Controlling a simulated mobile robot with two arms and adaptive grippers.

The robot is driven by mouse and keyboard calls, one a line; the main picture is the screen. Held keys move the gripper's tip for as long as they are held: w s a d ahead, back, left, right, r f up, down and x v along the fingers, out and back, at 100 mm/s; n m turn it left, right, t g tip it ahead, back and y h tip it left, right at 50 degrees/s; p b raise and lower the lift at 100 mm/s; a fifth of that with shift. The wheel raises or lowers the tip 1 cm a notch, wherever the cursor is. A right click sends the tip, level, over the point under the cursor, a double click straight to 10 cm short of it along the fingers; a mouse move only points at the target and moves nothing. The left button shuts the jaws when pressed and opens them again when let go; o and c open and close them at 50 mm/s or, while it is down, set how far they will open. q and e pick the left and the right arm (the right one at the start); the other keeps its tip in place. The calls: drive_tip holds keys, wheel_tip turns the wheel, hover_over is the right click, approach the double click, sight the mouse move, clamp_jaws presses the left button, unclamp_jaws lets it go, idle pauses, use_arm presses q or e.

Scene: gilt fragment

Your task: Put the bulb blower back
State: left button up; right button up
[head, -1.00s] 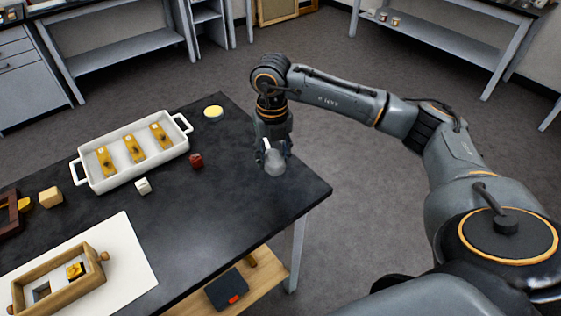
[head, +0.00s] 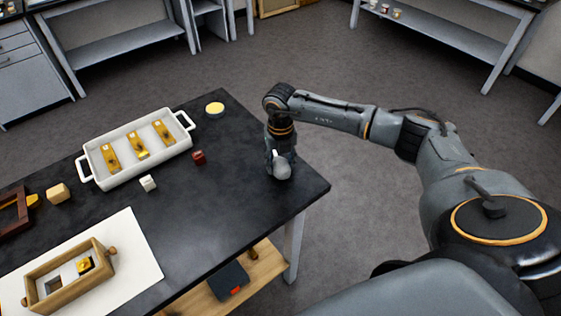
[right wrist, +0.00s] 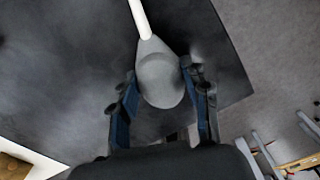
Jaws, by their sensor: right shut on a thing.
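The bulb blower is a grey rubber bulb with a white nozzle. In the head view the bulb (head: 282,171) is at my right gripper (head: 279,160), by the right corner of the black table (head: 215,225). In the right wrist view the bulb (right wrist: 162,82) sits between the two blue-lined fingers of the right gripper (right wrist: 163,98), which is shut on it. The white nozzle points away, toward the top of that view. I cannot tell whether the bulb touches the tabletop. My left gripper is not in view.
A white two-handled tray (head: 150,168) holds three brass-coloured pieces. A wooden frame box (head: 72,280) rests on a white sheet. The table between is clear.

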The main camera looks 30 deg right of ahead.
drive_tip(key=shift+f, duration=0.2)
drive_tip(key=o, duration=1.2)
drive_tip(key=shift+o, duration=0.2)
drive_tip(key=shift+r, duration=0.1)
drive_tip(key=shift+r, duration=0.15)
wheel_tip(320, 180, up, 12)
drive_tip(key=b, duration=0.3)
